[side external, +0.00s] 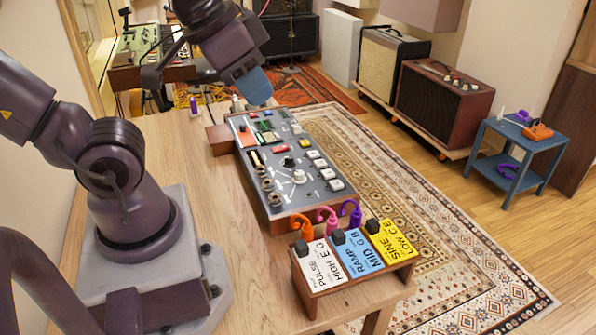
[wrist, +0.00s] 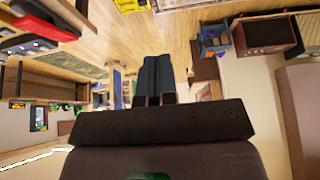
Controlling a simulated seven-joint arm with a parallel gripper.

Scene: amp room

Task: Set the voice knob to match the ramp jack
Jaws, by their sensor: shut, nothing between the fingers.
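In the side external view, my gripper (side external: 254,88) is shut and empty, in the air above the panel's far end. Its blue fingers are pressed together in the wrist view (wrist: 155,78). A dark control panel (side external: 276,211) in a wooden case lies on the table. A blue card (side external: 357,252) reads RAMP, MID, G B.
A wooden rack (side external: 358,279) at the table's near edge holds the RAMP card between a white PULSE card (side external: 326,264) and a yellow SINE card (side external: 391,240). Orange, pink and purple hooked pieces (side external: 326,218) stand behind it. The wooden table (side external: 190,150) left of the panel is mostly clear.

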